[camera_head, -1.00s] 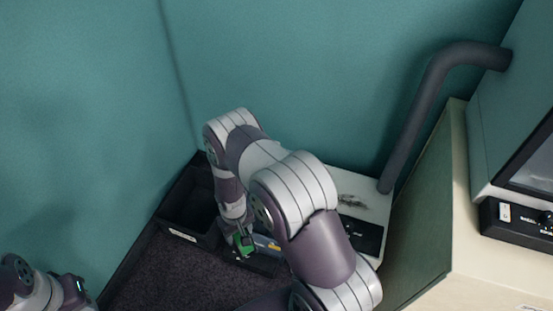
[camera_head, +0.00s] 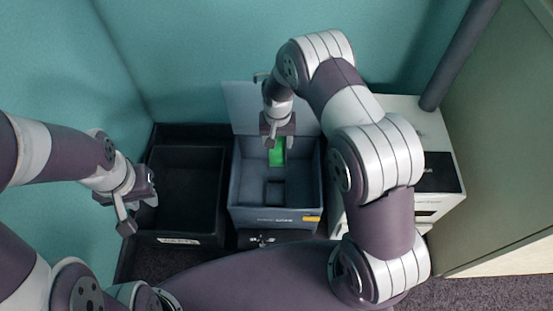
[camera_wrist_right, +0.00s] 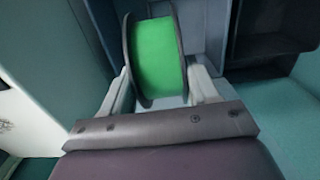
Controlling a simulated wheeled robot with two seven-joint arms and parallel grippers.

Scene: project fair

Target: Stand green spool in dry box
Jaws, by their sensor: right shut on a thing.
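The green spool (camera_head: 277,152) is held by my right gripper (camera_head: 278,137), inside the upper back part of the dry box. In the right wrist view the spool (camera_wrist_right: 158,58) has dark flanges and stands between the two fingers (camera_wrist_right: 162,85), which are shut on it. The dry box (camera_head: 235,192) is an open grey-blue box with its lid (camera_head: 240,105) raised at the back. A small square recess shows on its floor. I cannot tell if the spool touches the floor.
A black open bin (camera_head: 187,240) with a white label stands left of the dry box. A white cabinet (camera_head: 437,150) with a dark top panel and a grey duct (camera_head: 458,55) stand at the right. Teal walls close off the back and left.

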